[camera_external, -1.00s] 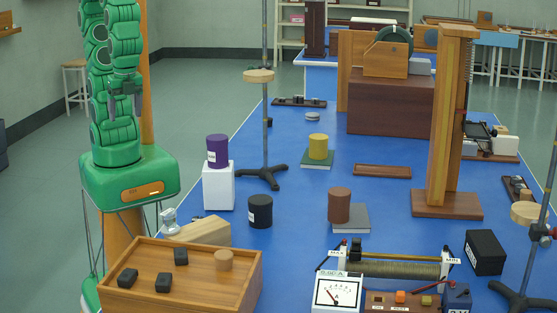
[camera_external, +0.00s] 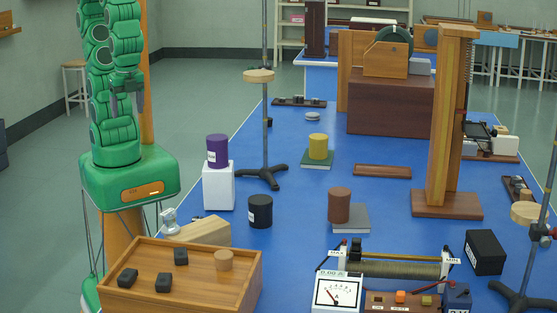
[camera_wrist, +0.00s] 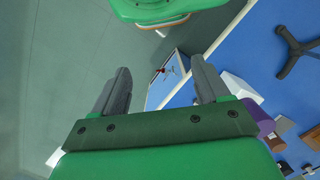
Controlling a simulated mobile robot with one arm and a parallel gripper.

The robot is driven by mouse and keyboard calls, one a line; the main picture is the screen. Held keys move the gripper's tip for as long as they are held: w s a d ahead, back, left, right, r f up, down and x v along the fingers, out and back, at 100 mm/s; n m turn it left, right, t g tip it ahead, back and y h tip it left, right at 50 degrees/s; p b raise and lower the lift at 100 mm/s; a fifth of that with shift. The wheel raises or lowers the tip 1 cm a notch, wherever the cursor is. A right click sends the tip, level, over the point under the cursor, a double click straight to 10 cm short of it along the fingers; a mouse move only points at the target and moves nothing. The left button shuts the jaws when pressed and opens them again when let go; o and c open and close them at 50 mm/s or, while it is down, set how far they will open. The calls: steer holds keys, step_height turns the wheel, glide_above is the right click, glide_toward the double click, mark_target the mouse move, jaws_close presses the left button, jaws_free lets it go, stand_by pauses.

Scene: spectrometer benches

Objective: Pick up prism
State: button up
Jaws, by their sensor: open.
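My gripper (camera_external: 126,100) is held high at the left, close to my own green arm and beside the blue bench. In the wrist view its two dark fingers stand wide apart with nothing between them, so my gripper (camera_wrist: 160,66) is open and empty. I cannot pick out a prism with certainty in either view. A small clear or silvery object (camera_external: 169,221) is at the left bench edge, by a pale wooden block (camera_external: 203,233); its shape is too small to tell.
The blue bench (camera_external: 290,220) is crowded. A wooden tray (camera_external: 180,292) with dark blocks is at front left. A purple cylinder (camera_external: 217,150) tops a white block (camera_external: 219,187). A stand (camera_external: 265,130), a black cylinder (camera_external: 260,211) and a tall wooden column (camera_external: 450,120) rise from it.

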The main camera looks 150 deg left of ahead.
stand_by(0.5)
steer(key=w+a+f+m+t+y, duration=0.1)
steer(key=w+a+f+m+y, duration=0.3)
steer(key=w, duration=0.5)
steer(key=w+a+f+m+t+y, duration=0.1)
steer(key=w+a+m+t+y, duration=0.1)
steer(key=w+a+m+y, duration=0.55)
steer(key=m+t+h, duration=0.2)
steer(key=m+t, duration=0.7)
steer(key=m, duration=0.4)
glide_toward(174, 217)
steer(key=shift+w+a+f, duration=0.55)
steer(key=shift+a+f, duration=0.05)
steer(key=shift+a, duration=0.25)
steer(key=shift+w+a+f, duration=0.55)
steer(key=shift+a+f, duration=0.05)
steer(key=shift+a, duration=0.25)
steer(key=shift+f+x, duration=0.2)
steer(key=shift+x, duration=2.6)
steer(key=shift+d, duration=0.15)
